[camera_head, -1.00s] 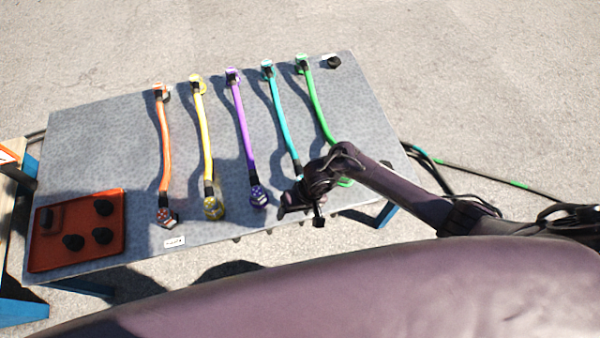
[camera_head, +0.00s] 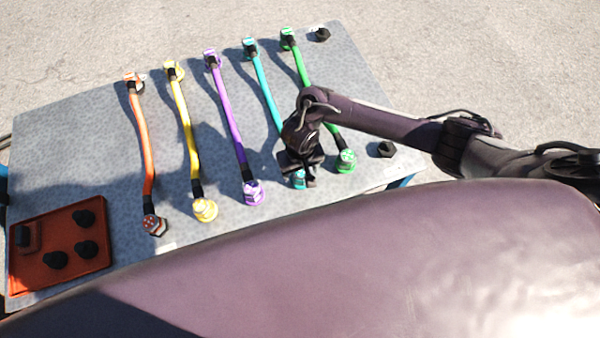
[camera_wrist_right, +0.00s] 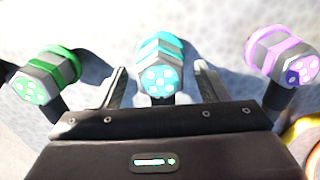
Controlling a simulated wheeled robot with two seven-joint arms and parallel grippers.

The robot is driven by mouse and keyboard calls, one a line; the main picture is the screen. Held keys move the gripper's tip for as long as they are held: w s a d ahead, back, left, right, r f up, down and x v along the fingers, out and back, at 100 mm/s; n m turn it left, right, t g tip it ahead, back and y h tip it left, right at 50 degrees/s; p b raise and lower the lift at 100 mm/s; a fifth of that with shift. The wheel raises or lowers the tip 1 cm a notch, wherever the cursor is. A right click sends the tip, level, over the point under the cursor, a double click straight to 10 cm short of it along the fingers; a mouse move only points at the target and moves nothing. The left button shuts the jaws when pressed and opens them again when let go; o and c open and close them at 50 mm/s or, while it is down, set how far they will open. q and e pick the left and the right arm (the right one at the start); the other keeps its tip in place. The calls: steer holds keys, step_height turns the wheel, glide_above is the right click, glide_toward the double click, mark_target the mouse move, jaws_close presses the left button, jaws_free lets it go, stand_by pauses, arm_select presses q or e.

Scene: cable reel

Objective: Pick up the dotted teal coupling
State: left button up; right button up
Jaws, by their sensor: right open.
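The dotted teal coupling (camera_wrist_right: 160,72) is at the near end of the teal cable (camera_head: 266,92) on the grey table. In the right wrist view its end face with pale dots lies between the two fingers of my right gripper (camera_wrist_right: 163,88). The fingers are apart, with a gap on each side of the coupling. In the head view the right gripper (camera_head: 300,172) is over this coupling, and only a small teal part (camera_head: 299,180) shows below it. The teal cable's far end has another teal coupling (camera_head: 250,46). My left gripper is not in view.
The green coupling (camera_wrist_right: 47,76) and purple coupling (camera_wrist_right: 282,56) flank the teal one closely. Yellow (camera_head: 184,120) and orange (camera_head: 141,130) cables lie farther left. A red tray (camera_head: 104,258) with dark caps is at the left. Black caps (camera_head: 386,150) (camera_head: 320,35) sit at the right.

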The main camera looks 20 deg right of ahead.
steer(key=shift+f, duration=0.3)
steer(key=c, duration=1.1)
steer(key=shift+r, duration=0.1)
steer(key=shift+c, duration=0.4)
steer(key=shift+r, duration=0.1)
